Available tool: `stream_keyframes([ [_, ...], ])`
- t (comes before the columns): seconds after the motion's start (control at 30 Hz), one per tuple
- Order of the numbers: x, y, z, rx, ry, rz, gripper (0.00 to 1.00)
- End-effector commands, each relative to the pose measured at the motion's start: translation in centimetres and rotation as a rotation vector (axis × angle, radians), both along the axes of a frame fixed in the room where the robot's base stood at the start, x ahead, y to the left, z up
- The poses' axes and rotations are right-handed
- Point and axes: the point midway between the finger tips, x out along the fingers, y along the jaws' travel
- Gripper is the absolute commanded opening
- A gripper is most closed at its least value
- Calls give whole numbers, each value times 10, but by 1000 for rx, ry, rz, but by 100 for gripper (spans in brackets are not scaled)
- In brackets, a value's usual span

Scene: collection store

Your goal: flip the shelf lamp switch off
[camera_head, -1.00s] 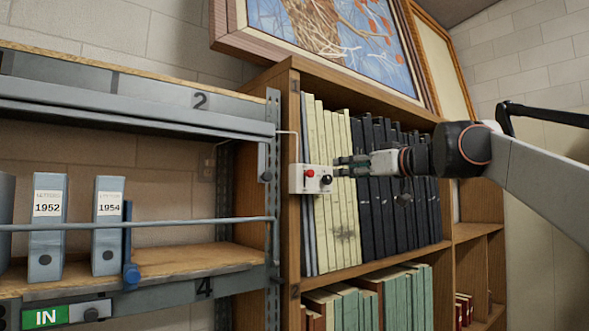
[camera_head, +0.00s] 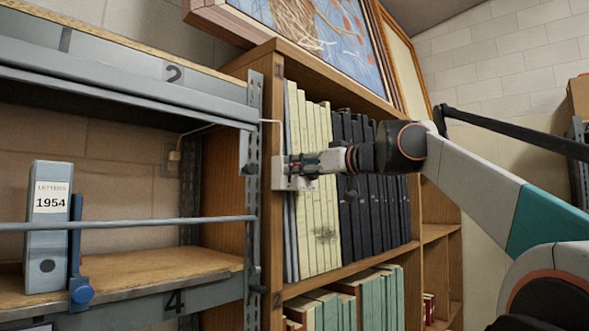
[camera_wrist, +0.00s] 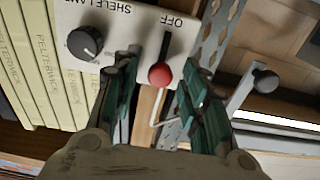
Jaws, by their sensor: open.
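The white shelf lamp switch box (camera_head: 279,180) is fixed to the front edge of the wooden bookcase. In the wrist view the box (camera_wrist: 120,28) shows upside-down lettering "SHELF LAMP" and "OFF". It carries a black round knob (camera_wrist: 86,43) and a lever with a red ball tip (camera_wrist: 161,75) in a dark slot. My gripper (camera_head: 290,168) is in front of the box and hides much of it in the head view. In the wrist view my gripper (camera_wrist: 160,92) is open, with its green-padded fingers on either side of the red ball. I cannot tell whether they touch it.
The wooden bookcase (camera_head: 274,65) holds pale and black volumes close behind my gripper. A grey metal rack (camera_head: 252,210) with a rail stands just left of the switch box. A binder marked 1954 (camera_head: 47,240) stands on the rack. A framed picture (camera_head: 335,40) leans on top.

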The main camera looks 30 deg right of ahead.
Motion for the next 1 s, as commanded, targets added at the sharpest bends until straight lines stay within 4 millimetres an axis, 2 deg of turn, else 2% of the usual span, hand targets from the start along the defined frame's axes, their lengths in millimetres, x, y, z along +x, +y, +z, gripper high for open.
stream_keyframes([
  [0.1,0,0,0,0,0,0,40],
  [0.13,0,0,0,0,0,0,36],
  [0.3,0,0,0,0,0,0,0],
  [0.53,0,0,-2,0,0,0,0],
  [0.77,0,0,-32,0,0,0,0],
  [1.0,0,0,-33,-2,2,1,0],
])
